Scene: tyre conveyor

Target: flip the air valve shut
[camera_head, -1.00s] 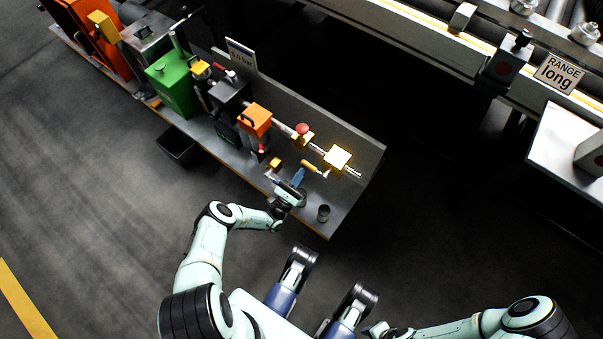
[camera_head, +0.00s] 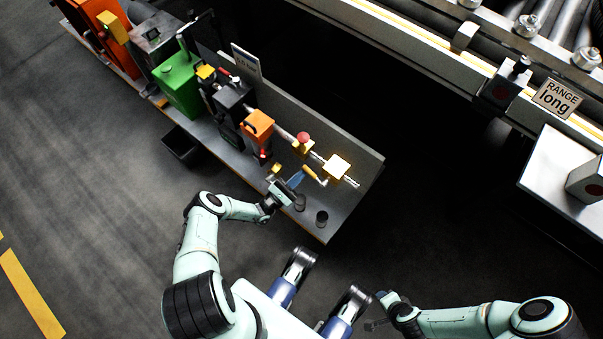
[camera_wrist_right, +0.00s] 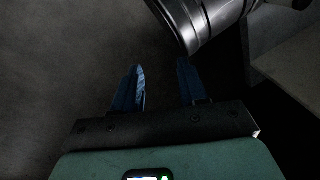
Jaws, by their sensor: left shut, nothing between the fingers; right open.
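The air line is a pale pipe along the bench, with a red-knobbed yellow fitting (camera_head: 303,143) and a bright yellow block (camera_head: 337,167). A yellow-handled lever (camera_head: 310,173), which looks like the air valve, sits below the pipe, left of the block. My left gripper (camera_head: 297,179) is shut and empty, its blue fingertips close beside the lever's handle. I cannot tell whether they touch it. My right gripper is low in the head view (camera_head: 375,312), away from the bench. The right wrist view shows its blue fingers (camera_wrist_right: 158,88) apart with nothing between them.
Two dark cups (camera_head: 322,217) stand near the bench's front end. An orange unit (camera_head: 257,126) and a green box (camera_head: 180,85) stand further left. A black bin (camera_head: 180,143) is below the bench edge. The conveyor with a RANGE long sign (camera_head: 557,98) is upper right.

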